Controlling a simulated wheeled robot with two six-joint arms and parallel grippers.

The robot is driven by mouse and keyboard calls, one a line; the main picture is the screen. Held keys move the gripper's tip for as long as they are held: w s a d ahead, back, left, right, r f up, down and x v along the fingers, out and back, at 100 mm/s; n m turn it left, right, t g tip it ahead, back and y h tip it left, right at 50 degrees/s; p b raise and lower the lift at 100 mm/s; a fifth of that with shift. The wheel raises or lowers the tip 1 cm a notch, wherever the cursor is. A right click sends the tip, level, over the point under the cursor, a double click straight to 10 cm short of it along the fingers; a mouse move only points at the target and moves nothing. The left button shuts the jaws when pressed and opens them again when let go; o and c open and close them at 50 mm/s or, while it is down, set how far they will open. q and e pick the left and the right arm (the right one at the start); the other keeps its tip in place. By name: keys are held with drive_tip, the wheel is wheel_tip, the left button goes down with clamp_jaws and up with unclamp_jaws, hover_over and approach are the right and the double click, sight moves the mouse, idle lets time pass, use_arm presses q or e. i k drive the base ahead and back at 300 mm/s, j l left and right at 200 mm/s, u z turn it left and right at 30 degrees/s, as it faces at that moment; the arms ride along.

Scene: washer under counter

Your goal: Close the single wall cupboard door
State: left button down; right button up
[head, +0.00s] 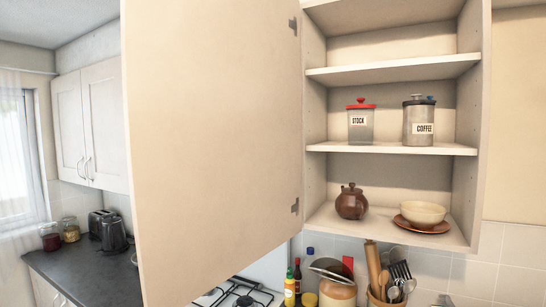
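The single wall cupboard (472,115) is at the right of the head view, with its shelves in plain sight. Its door (215,140) stands wide open. The door is a large cream panel hinged at the cupboard's left side, with its inner face and two hinges showing. It swings out toward me and fills the middle left of the view. The door's handle is hidden on its far face. Neither of my grippers is in view.
On the shelves are a stock jar (360,122), a coffee jar (418,124), a brown teapot (351,202) and a bowl (423,213) on a plate. Below are bottles, a utensil pot (384,299) and a hob (240,296). Another wall cupboard (88,125) is shut at left.

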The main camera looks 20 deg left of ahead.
sight(212, 90)
drive_tip(key=j+z, duration=0.2)
drive_tip(key=j, duration=0.3)
drive_tip(key=j+z, duration=0.2)
drive_tip(key=j, duration=0.3)
drive_tip(key=k+j+z, duration=0.2)
drive_tip(key=j, duration=0.25)
drive_tip(key=j+z, duration=0.2)
drive_tip(key=j, duration=0.3)
drive_tip(key=k+j+z, duration=0.2)
drive_tip(key=j, duration=0.25)
drive_tip(key=i+j+z, duration=0.1)
drive_tip(key=j, duration=0.2)
drive_tip(key=j+z, duration=0.15)
drive_tip(key=j, duration=0.2)
drive_tip(key=i, duration=0.05)
